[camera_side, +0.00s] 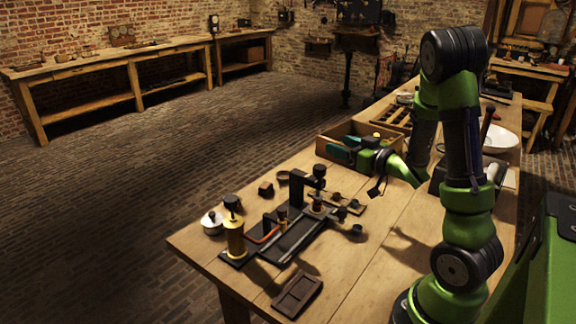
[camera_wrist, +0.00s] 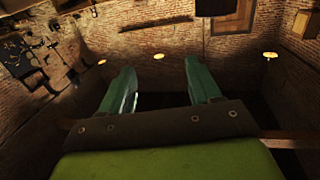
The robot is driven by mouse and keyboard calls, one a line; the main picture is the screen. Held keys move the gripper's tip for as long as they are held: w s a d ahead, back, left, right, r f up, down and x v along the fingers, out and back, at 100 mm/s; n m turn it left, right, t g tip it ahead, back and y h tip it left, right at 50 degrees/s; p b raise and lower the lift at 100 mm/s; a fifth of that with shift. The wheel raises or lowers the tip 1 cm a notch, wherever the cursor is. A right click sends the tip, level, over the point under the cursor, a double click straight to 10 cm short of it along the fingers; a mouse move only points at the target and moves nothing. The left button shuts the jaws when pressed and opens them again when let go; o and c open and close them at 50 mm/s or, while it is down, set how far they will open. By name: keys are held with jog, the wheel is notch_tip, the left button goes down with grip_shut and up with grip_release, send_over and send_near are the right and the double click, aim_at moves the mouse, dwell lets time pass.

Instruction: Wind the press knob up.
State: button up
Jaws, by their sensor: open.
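The press stands on the wooden table in the side view. It has a dark upright frame (camera_side: 297,188) with an arm reaching right, and a black press knob (camera_side: 319,171) at the end of that arm. A small brassy part (camera_side: 317,204) sits below the knob. My gripper (camera_side: 335,146) is up and behind the press, apart from the knob, over or beside a wooden crate. Its teal fingers point left. In the wrist view its two fingers (camera_wrist: 160,75) are spread with nothing between them. The press is not visible in the wrist view.
A dark tray (camera_side: 297,294) lies in front. The wooden crate (camera_side: 325,149) and a white bowl (camera_side: 507,138) are behind.

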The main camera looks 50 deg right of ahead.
jog(key=s+d+f+n+y, duration=0.2)
jog(key=s+d+f, duration=0.4)
jog(key=s, duration=0.3)
jog(key=n+y, duration=0.4)
jog(key=y, duration=0.3)
send_near(319, 167)
jog(key=x, duration=1)
jog(key=shift+d+f, duration=0.1)
jog(key=shift+f, duration=0.25)
jog(key=shift+c, duration=0.3)
